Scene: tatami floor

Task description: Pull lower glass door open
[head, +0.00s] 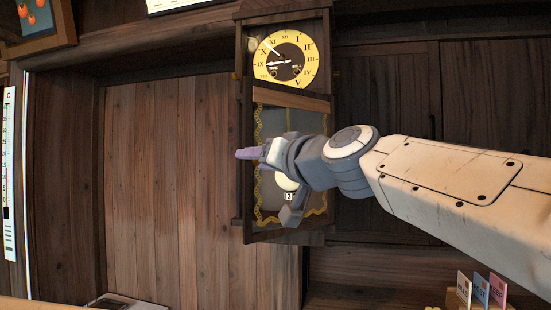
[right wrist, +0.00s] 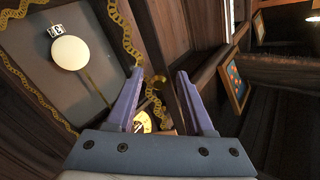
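The wall clock (head: 242,110) hangs upright, with a yellow dial above its lower glass door (head: 268,200). The door has gold scrollwork and looks shut in the head view. In the right wrist view the glass (right wrist: 30,30) fills the upper left, with the round pendulum (right wrist: 70,52) behind it. My right gripper (head: 244,154) is in front of the door's left edge, its arm covering the middle of the glass. Its purple fingers (right wrist: 160,74) are apart, with the wooden door edge seen between them. Contact cannot be told. My left gripper is not in view.
Wooden wall panels (head: 160,180) surround the clock. A thermometer (head: 9,170) is at the far left and a picture frame (head: 40,22) at the upper left. Small coloured cards (head: 481,290) stand at the lower right. Space left of the clock is clear.

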